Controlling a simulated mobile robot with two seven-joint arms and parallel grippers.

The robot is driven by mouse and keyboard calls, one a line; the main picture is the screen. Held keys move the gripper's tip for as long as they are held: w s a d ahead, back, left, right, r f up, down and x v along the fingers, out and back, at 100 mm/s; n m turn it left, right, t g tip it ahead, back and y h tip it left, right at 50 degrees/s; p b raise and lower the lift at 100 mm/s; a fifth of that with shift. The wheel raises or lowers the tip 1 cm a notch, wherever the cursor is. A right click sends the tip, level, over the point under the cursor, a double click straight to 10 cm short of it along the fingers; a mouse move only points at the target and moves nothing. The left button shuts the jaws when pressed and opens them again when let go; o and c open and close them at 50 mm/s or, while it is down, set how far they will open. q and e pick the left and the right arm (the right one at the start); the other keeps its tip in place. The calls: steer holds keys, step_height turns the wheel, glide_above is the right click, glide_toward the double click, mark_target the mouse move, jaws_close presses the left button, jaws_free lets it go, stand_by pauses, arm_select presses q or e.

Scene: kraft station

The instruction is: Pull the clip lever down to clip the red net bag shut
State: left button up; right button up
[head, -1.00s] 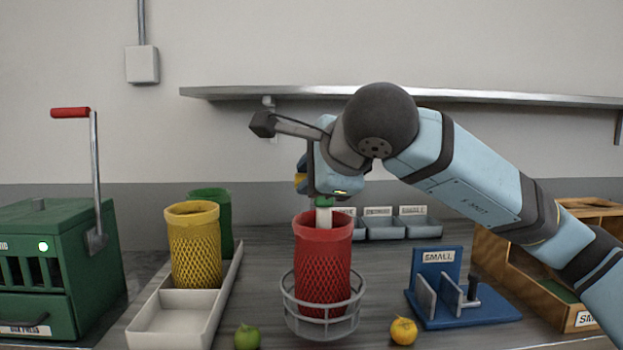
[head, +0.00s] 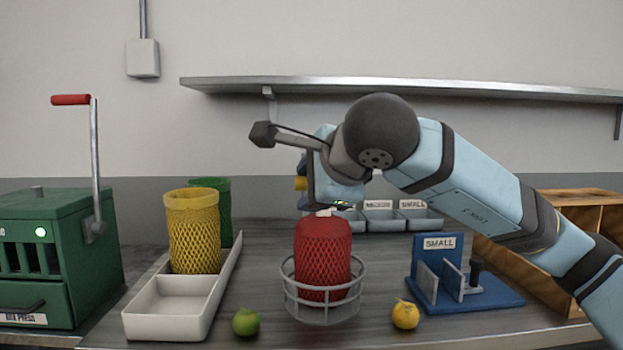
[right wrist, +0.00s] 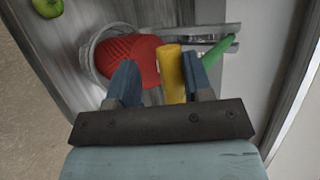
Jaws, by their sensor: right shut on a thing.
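The red net bag (head: 323,255) stands upright in a grey wire ring holder (head: 287,290). Its top is drawn in to a rounded dome, with a small pale piece (head: 323,212) at its peak. My right gripper (head: 308,195) is just above and behind the bag top. It is shut on the yellow handle (head: 300,183) of the clip lever. The right wrist view shows this yellow handle (right wrist: 171,72) between the fingers, beside the red bag (right wrist: 135,52). The fingertips are mostly hidden in the head view. My left gripper is not in view.
A white tray (head: 165,325) with a yellow net bag (head: 193,235) stands left, near a green press (head: 50,255). A green fruit (head: 246,322) and a yellow fruit (head: 405,314) flank the holder. A blue stand (head: 440,280) is right. A shelf (head: 420,89) runs behind my arm.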

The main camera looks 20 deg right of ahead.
steer(key=shift+o, duration=1.1)
steer(key=shift+f, duration=0.4)
steer(key=shift+w, duration=0.1)
steer(key=shift+w+d+r, duration=0.1)
steer(key=shift+r, duration=0.15)
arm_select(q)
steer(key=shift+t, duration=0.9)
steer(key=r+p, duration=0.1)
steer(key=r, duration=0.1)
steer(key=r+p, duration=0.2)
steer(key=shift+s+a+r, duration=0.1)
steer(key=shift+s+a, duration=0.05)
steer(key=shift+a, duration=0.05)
arm_select(e)
steer(key=v, duration=1.4)
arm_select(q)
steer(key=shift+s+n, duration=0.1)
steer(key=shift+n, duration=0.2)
